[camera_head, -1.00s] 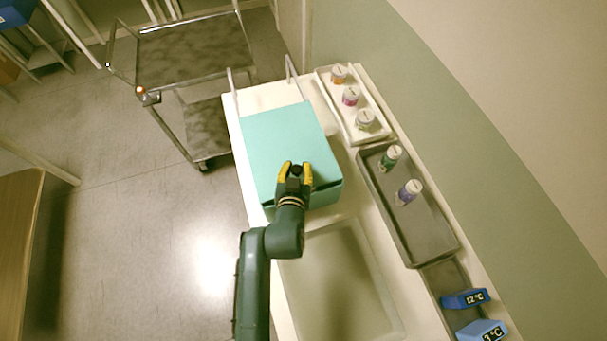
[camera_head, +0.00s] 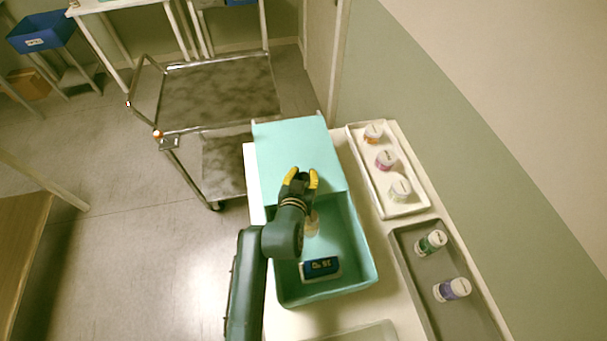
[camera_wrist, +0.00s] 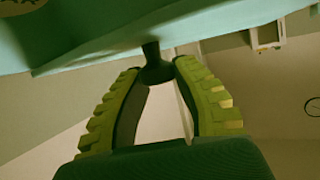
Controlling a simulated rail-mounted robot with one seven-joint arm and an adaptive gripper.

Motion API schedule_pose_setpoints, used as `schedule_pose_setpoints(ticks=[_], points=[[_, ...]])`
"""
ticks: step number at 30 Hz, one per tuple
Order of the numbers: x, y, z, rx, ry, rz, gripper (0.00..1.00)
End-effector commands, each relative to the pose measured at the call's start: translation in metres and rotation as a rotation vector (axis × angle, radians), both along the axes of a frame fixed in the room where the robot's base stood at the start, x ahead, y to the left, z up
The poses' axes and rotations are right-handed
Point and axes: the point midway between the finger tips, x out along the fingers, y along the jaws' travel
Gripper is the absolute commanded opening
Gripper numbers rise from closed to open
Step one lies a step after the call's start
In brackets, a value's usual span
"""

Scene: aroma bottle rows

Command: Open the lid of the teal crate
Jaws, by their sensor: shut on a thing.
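The teal crate (camera_head: 364,254) stands on the white counter with its front part uncovered. Its teal lid (camera_head: 293,148) is raised at the front and tilted back. My gripper (camera_head: 301,178) is at the lid's front edge. In the wrist view my gripper's yellow fingers close around a dark knob (camera_wrist: 154,66) under the edge of the lid (camera_wrist: 95,50). Inside the crate lie a blue block with a display (camera_head: 320,267) and a pale bottle (camera_head: 312,224), partly hidden by my gripper.
A white tray (camera_head: 368,184) with three labelled jars stands right of the crate. A grey tray (camera_head: 420,287) with a green-labelled and a purple-labelled bottle is nearer. A metal cart (camera_head: 220,95) stands behind on the left. The wall runs along the right.

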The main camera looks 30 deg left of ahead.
Motion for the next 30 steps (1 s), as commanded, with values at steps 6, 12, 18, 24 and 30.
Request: schedule_pose_setpoints(ticks=[6, 12, 18, 24, 30], points=[[-0.002, -0.001, -0.009, -0.008, 0.016, -0.001, 0.00], [-0.002, -0.001, -0.010, -0.008, 0.018, -0.001, 0.31], [-0.001, -0.001, -0.006, -0.005, 0.011, -0.001, 0.57], [-0.001, -0.001, -0.004, -0.003, 0.007, 0.000, 0.57], [-0.017, -0.007, 0.002, -0.003, 0.007, 0.000, 0.57]])
